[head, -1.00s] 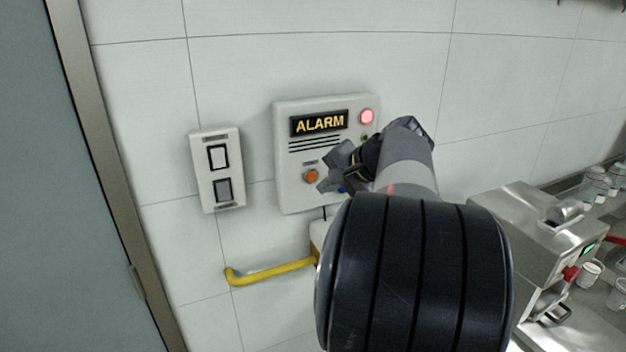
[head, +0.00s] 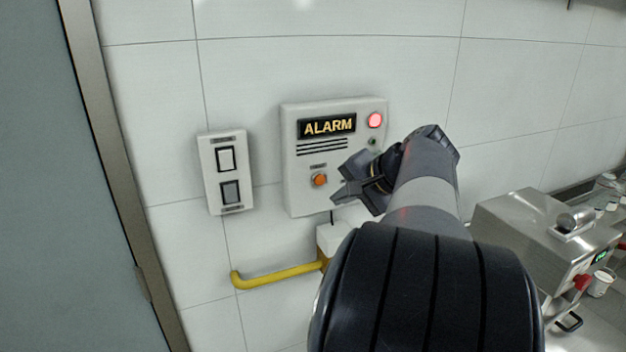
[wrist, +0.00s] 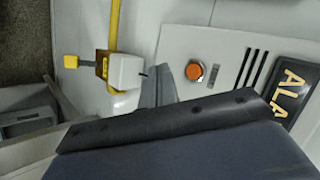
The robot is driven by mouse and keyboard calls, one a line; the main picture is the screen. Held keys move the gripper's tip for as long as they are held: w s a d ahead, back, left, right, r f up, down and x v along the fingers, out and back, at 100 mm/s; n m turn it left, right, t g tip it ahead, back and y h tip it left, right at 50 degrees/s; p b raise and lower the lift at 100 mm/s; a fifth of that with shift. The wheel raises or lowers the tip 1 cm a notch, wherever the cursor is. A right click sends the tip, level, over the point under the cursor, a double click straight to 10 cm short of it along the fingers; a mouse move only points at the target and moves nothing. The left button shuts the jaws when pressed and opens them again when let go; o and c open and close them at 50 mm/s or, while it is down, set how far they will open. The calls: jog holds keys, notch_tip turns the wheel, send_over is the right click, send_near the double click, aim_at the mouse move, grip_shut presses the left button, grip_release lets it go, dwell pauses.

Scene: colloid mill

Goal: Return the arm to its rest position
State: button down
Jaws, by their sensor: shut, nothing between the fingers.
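My gripper (head: 358,193) is at the end of my dark arm in the middle of the head view. It is shut and empty, in front of the lower right part of the wall-mounted alarm panel (head: 292,190). The panel has a lit ALARM sign (head: 327,125), a red lamp (head: 375,120) that glows, and an orange button (head: 319,180). The fingertips show just right of the orange button, apart from it in the picture. In the wrist view the orange button (wrist: 194,71) and part of the sign (wrist: 290,97) show beyond the gripper. My arm hides the panel's lower right.
A two-switch plate (head: 211,168) is on the wall left of the panel. A steel machine (head: 525,225) stands at the right. A grey door (head: 50,200) is at the left.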

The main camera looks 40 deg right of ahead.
jog(key=shift+w, duration=0.1)
jog(key=shift+s+a+b, duration=0.25)
jog(key=shift+s, duration=0.75)
jog(key=shift+s+a+b, duration=0.2)
jog(key=shift+s+b, duration=0.05)
jog(key=shift+s, duration=0.7)
